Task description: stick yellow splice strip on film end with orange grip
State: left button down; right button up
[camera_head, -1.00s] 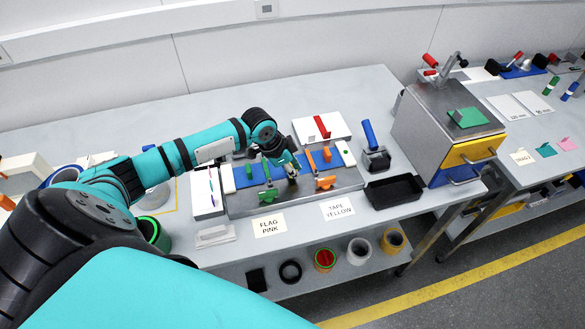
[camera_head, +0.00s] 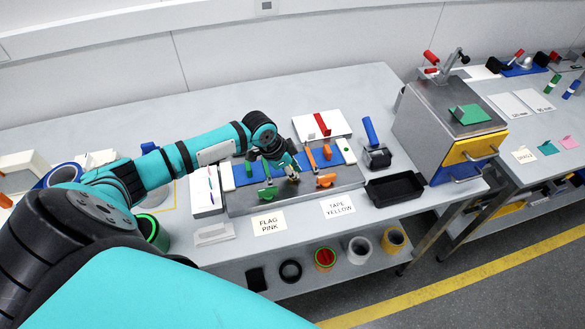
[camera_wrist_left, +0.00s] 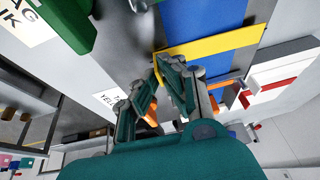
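The yellow splice strip (camera_wrist_left: 212,42) lies across a blue film (camera_wrist_left: 208,70) in the left wrist view. Its near end is at my left fingertips (camera_wrist_left: 160,62), which close together and appear to pinch it. In the head view my left gripper (camera_head: 294,177) is low over the splice plate, between the film with green grips (camera_head: 268,193) and the film with the orange grip (camera_head: 326,181). A second orange grip (camera_head: 327,152) stands behind. The strip is too small to make out in the head view. Whether its underside touches the film I cannot tell. My right gripper is out of view.
A black tray (camera_head: 395,189) and a blue-handled roller (camera_head: 371,135) stand right of the plate. A white block with a red bar (camera_head: 321,125) is behind. Labels (camera_head: 337,208) lie in front. A metal box (camera_head: 445,125) stands further right.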

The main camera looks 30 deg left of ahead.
pick_arm(q)
jog(key=c, duration=1.4)
grip_release()
jog(key=v, duration=1.2)
